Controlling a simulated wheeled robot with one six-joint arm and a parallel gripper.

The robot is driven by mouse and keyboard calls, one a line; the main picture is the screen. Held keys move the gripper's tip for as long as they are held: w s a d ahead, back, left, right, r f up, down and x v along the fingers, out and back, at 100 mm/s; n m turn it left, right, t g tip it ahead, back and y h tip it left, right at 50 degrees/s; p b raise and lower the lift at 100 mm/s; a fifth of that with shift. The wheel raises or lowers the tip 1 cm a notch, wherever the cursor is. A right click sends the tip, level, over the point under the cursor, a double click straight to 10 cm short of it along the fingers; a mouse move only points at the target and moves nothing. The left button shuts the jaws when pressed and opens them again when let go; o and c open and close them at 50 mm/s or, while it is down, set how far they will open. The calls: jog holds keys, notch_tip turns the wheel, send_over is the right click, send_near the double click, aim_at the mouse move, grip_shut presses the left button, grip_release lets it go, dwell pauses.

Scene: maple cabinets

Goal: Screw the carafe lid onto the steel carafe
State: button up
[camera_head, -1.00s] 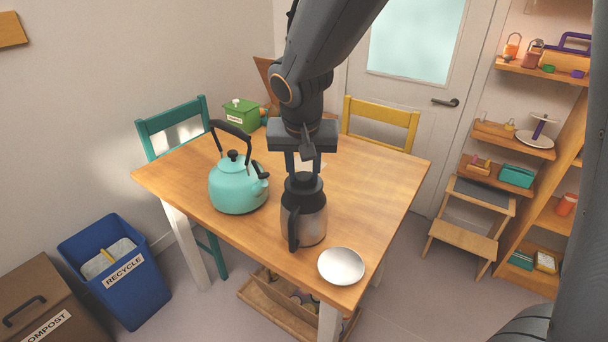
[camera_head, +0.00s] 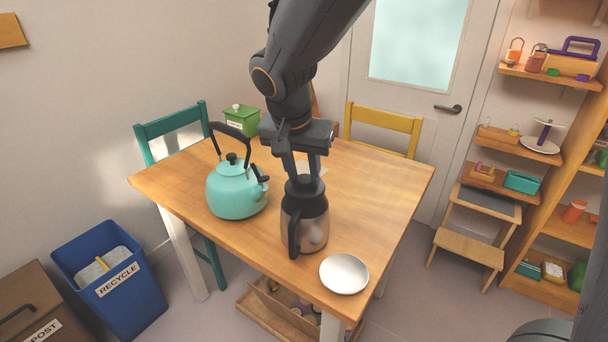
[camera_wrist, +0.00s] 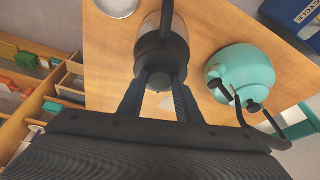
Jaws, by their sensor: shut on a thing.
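The steel carafe (camera_head: 314,229) stands upright on the wooden table, with its black handle toward the front left. The black carafe lid (camera_head: 304,185) sits at the top of the carafe. My gripper (camera_head: 303,172) is above the carafe, pointing down, with its fingers shut on the lid. In the wrist view the fingers (camera_wrist: 160,88) close on the dark lid, and the carafe (camera_wrist: 151,22) shows beyond it. Whether the lid's thread is engaged cannot be seen.
A turquoise kettle (camera_head: 236,190) stands close to the left of the carafe, its black handle raised. A white bowl (camera_head: 344,273) lies at the table's front corner. The table's right side (camera_head: 385,185) is clear. Chairs stand behind the table.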

aim_at(299, 194)
jog(key=o, duration=1.1)
jog(key=v, duration=0.7)
jog(key=s+d+f+n+g+y, duration=0.1)
jog(key=s+d+f+n+g, duration=0.2)
jog(key=s+d+f, duration=1.1)
jog(key=shift+d+n+g+y, duration=0.3)
jog(key=shift+d+n, duration=0.4)
jog(key=shift+d, duration=0.55)
